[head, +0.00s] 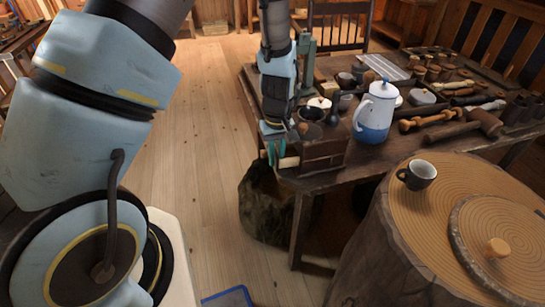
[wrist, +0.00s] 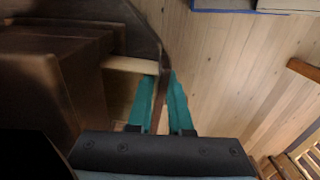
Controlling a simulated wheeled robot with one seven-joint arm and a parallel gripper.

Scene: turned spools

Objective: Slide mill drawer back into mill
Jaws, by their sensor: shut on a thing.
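The mill (head: 322,153) is a dark brown wooden box at the table's near left corner. In the wrist view its dark wooden body (wrist: 75,75) fills the left side. The mill drawer (head: 289,162) has pale wood sides and sticks out of the mill's left side. A pale drawer edge (wrist: 130,65) runs from the mill to my fingers in the wrist view. My gripper (head: 276,152), with teal fingers, is shut on the drawer's outer end; in the wrist view the fingers (wrist: 162,92) stand either side of a thin brown panel. The drawer's inside is mostly hidden.
A blue and white pot (head: 375,113) stands right of the mill, with small bowls and cups behind. Wooden turned pieces (head: 440,122) crowd the table's right. A dark cup (head: 417,175) sits on a stump table (head: 385,225). Open floor (head: 200,130) lies left of the table.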

